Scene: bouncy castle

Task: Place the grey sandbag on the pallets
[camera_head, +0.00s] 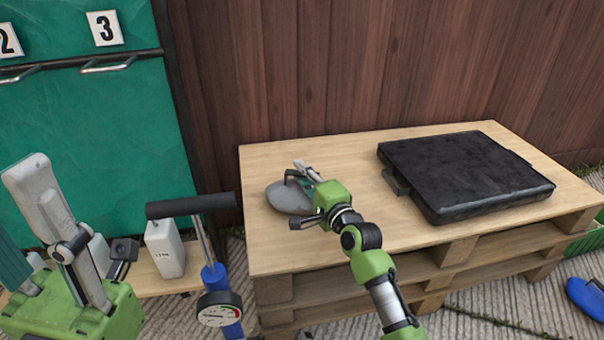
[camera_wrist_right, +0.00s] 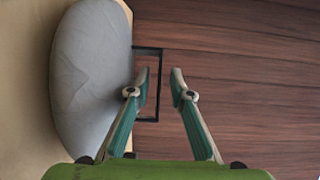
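The grey sandbag (camera_head: 288,198) lies on the left part of the wooden top of the pallets (camera_head: 330,240). In the right wrist view the sandbag (camera_wrist_right: 92,80) fills the left side, with a dark loop handle (camera_wrist_right: 149,121) sticking out to its right. My right gripper (camera_head: 305,178) is at the bag's right side. In the wrist view its two fingers (camera_wrist_right: 162,84) are apart, and the outer bar of the handle shows between them. The left fingertip overlaps the loop; contact is unclear. My left gripper (camera_head: 28,215) is at the lower left, empty, its fingers seemingly apart.
A black flat case (camera_head: 465,175) covers the right part of the pallet top. A pump with a black handle (camera_head: 190,205) and gauge stands left of the pallets, beside a white bottle (camera_head: 165,248). A wooden wall (camera_head: 330,65) is behind. The top's middle is bare.

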